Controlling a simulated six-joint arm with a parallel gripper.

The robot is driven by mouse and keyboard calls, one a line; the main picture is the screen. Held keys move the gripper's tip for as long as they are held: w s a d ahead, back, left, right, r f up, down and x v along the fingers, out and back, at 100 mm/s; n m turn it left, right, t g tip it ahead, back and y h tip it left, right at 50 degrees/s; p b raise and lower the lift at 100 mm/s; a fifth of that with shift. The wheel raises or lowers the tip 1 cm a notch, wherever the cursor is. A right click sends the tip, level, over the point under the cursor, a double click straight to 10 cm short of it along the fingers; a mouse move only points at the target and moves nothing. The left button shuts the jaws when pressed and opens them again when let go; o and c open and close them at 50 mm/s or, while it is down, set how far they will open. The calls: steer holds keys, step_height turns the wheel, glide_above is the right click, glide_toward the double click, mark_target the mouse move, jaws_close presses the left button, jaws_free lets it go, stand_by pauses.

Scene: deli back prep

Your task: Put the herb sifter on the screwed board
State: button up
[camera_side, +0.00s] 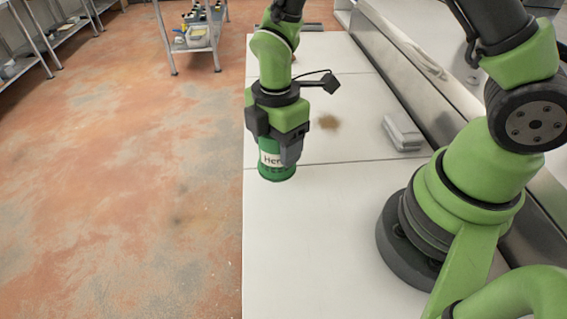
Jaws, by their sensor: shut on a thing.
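The herb sifter (277,173) is a green cylinder with a white label reading "Her". My gripper (278,148) points down and is shut on its upper part. The sifter looks upright, close to the left edge of the white worktop. I cannot tell whether its base touches the surface. The worktop (320,230) is made of white panels with seams between them. No screws are visible, so I cannot tell which panel, if any, is the screwed board.
A brown powdery patch (328,122) lies on the worktop behind the gripper. A small pale grey block-like object (402,132) lies near the right side. The near worktop is clear. Metal shelving (192,38) stands on the floor beyond.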

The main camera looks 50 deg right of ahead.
mark_target(277, 163)
steer(key=shift+f, duration=2.4)
steer(key=shift+f, duration=0.15)
steer(key=o, duration=1)
